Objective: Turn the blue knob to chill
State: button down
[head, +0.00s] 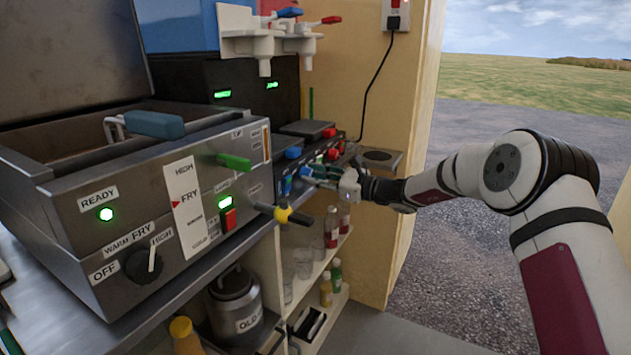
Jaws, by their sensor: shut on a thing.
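My gripper (322,178) reaches in from the right and points left at the small dark unit at the back of the counter. Its fingers are shut on a blue knob (305,171) on that unit's front. The fingers partly hide the knob, and its pointer and any chill mark are too small to read. Another blue knob (287,185) shows just left of the fingers, and a blue piece (293,153) sits higher up. Red knobs (331,154) are on the same unit, to the right.
Shelves (330,262) with bottles lie below my gripper.

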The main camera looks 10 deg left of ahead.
jog(key=n+b, duration=0.9)
dwell(0.5)
jog(key=c, duration=1.2)
grip_release()
jog(key=shift+c, duration=0.2)
jog(key=shift+d, duration=0.1)
jog(key=v, duration=1.2)
jog(key=shift+r, duration=0.1)
